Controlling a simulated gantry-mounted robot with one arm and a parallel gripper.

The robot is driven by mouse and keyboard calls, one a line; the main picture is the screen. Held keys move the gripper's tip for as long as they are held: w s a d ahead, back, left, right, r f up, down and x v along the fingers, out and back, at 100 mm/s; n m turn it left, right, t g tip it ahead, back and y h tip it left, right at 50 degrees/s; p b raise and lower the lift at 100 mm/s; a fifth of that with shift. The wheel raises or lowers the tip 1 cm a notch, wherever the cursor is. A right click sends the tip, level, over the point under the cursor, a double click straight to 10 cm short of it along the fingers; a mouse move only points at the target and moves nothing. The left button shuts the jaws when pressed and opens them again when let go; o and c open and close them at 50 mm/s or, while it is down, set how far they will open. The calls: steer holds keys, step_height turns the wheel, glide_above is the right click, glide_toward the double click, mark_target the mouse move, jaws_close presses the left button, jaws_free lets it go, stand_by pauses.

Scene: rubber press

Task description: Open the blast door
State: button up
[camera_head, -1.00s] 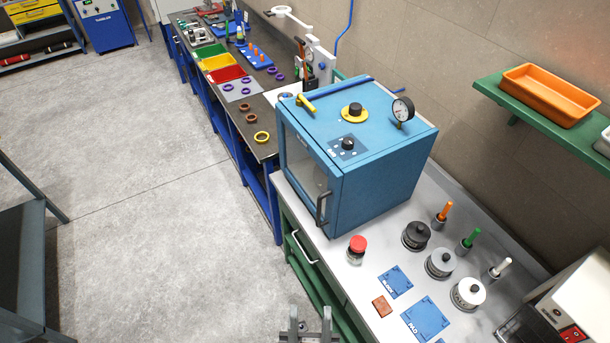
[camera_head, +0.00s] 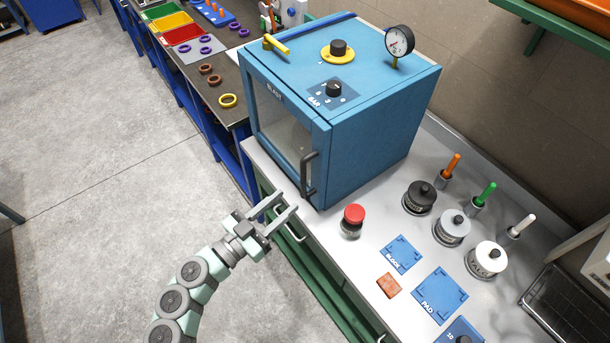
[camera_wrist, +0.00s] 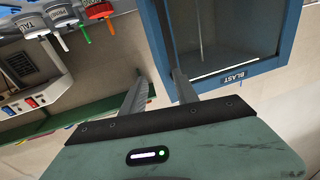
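The blue blast cabinet (camera_head: 375,110) stands on the grey bench. Its glass-fronted door (camera_head: 283,120) faces left and looks shut. A dark vertical handle (camera_head: 308,173) is on the door's right edge. My gripper (camera_head: 289,203) is just below and left of the handle, with its fingers pointing toward the cabinet. The fingers are apart and nothing shows between them. In the wrist view, my gripper (camera_wrist: 162,73) is open in front of the upside-down door frame (camera_wrist: 240,77), marked BLAST. I cannot make out the handle there.
A red button (camera_head: 353,214) stands right of the handle, near the bench's front edge. A white drawer pull (camera_head: 290,229) is just below my fingers. Several canisters, pegs and blue pads cover the right of the bench. The floor at left is clear.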

mark_target(302, 178)
steer(key=shift+n+y, duration=0.4)
steer(key=shift+y, duration=0.2)
steer(key=x, duration=0.3)
steer(key=w+a+x, duration=0.1)
steer(key=x, duration=0.6)
steer(key=shift+w+a+f, duration=0.15)
steer(key=shift+w+f, duration=0.2)
steer(key=shift+w, duration=0.1)
steer(key=shift+c, duration=0.6)
jaws_close()
